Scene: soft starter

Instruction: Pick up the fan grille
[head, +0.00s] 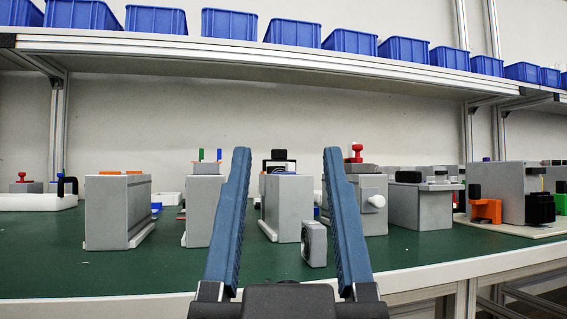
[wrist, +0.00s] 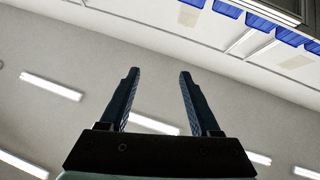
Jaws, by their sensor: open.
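My gripper (head: 286,152) is open and empty, its two blue fingers pointing up in front of the bench in the head view. The wrist view also shows my gripper (wrist: 159,72) with nothing between the fingers. A small grey block (head: 316,243) with a dark round face on its left side stands on the green bench top, seen between the fingers; it may be the fan grille, but I cannot tell for sure. A black framed part (head: 278,157) shows behind a tall grey box (head: 286,205), partly hidden by it.
Grey housings stand along the green bench top (head: 200,272), including one with an orange top (head: 118,210) at left and one with a white knob (head: 370,208). An orange clip (head: 486,211) is at right. Blue bins (head: 229,24) line the shelf above. The front bench strip is mostly clear.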

